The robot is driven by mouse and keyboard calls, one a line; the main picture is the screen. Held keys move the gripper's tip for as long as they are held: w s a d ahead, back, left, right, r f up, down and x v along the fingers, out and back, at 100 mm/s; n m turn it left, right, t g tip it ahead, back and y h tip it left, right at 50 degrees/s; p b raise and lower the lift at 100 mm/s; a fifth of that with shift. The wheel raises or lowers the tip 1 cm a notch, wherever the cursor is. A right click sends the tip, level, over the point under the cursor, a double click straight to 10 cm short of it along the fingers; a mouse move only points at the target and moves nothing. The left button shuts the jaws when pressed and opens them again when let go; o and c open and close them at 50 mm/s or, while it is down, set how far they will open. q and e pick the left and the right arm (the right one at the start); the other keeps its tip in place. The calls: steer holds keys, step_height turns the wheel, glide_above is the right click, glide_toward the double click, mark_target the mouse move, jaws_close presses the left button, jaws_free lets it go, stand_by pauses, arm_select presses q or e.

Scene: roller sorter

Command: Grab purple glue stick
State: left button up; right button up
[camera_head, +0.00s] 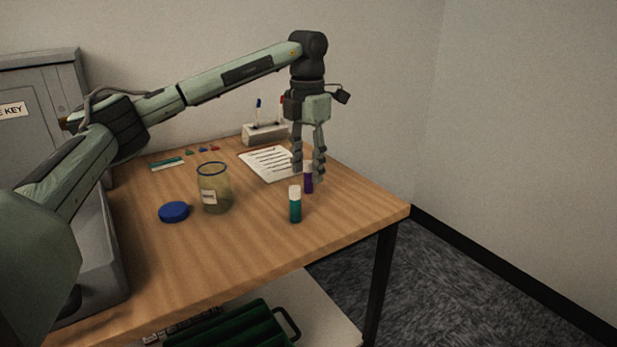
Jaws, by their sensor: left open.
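The purple glue stick (308,182) stands upright on the wooden table (250,243), near its right side. It has a white cap and a purple body, and a finger of my left gripper hides part of it. My left gripper (309,176) points straight down from above, open, with its fingertips at the level of the glue stick. I cannot tell whether the fingers straddle it or stand just in front of it. A teal glue stick (295,206) with a white cap stands upright nearer the front. My right gripper is not in view.
A glass jar (214,190) and its blue lid (174,212) are left of the glue sticks. A written sheet (266,163) and a pen holder (264,134) with pens are behind. A grey cabinet (40,112) stands at left. The table's front right is clear.

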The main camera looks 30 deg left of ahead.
mark_target(308, 192)
arm_select(q)
steer(key=shift+w+f, duration=0.1)
steer(key=shift+f, duration=1.45)
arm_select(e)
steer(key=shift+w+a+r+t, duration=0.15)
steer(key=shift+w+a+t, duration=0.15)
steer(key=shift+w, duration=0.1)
arm_select(q)
steer(key=shift+c, duration=0.5)
steer(key=c, duration=0.8)
steer(key=shift+c, duration=0.2)
